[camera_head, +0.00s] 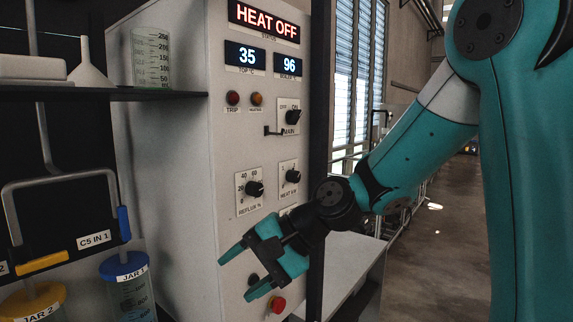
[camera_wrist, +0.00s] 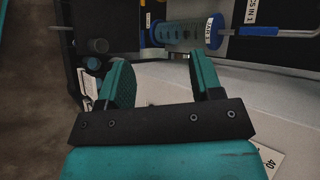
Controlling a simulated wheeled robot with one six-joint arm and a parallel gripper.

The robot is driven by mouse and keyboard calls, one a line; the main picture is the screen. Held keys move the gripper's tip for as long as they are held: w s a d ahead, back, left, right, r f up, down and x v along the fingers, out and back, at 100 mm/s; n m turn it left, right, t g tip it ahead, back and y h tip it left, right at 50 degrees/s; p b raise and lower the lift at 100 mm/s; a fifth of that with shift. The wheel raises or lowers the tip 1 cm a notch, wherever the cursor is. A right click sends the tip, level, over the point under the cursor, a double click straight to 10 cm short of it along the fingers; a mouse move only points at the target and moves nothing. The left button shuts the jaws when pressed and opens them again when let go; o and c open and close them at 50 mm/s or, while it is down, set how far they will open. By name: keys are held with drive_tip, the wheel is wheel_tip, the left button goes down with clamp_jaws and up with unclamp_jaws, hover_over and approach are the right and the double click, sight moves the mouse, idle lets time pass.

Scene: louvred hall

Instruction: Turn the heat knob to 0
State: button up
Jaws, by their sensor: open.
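The heat knob (camera_head: 293,176) is a black knob on a white plate labelled HEAT kW, on the pale control panel (camera_head: 228,140). The setting it points to is too small to read. My gripper (camera_head: 246,271) is open and empty, below and to the left of the heat knob, in front of the lower panel. It is apart from the heat knob. In the wrist view my gripper's two teal fingers (camera_wrist: 160,58) stand apart with nothing between them that I can tell is held; the heat knob cannot be made out there.
A reflux knob (camera_head: 254,188) sits left of the heat knob. Above are a MAIN switch (camera_head: 292,117) and a display reading HEAT OFF (camera_head: 266,20). A red button (camera_head: 278,305) is below. Jar 1 (camera_head: 126,285) and a shelf (camera_head: 100,94) stand left.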

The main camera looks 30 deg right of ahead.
drive_tip(key=w+d+r+m+t+p, duration=0.1)
drive_tip(key=w+d+r+m+t, duration=0.25)
drive_tip(key=d+m, duration=0.25)
drive_tip(key=w+d+r+m+t+p, duration=0.1)
drive_tip(key=w+d+r+m+t, duration=0.15)
drive_tip(key=w+d+m, duration=0.3)
drive_tip(key=m+t+h+p, duration=0.25)
drive_tip(key=m+t, duration=0.35)
drive_tip(key=m, duration=0.6)
approach(298, 178)
drive_tip(key=shift+h, duration=0.35)
drive_tip(key=p+x, duration=0.5)
drive_tip(key=x, duration=0.1)
drive_tip(key=p+x, duration=0.3)
drive_tip(key=shift+s+a+r+p, duration=0.15)
drive_tip(key=shift+a+r+p, duration=0.15)
drive_tip(key=shift+p, duration=0.05)
drive_tip(key=shift+f, duration=0.15)
drive_tip(key=shift+w+a, duration=0.15)
drive_tip(key=shift+w, duration=0.25)
clamp_jaws()
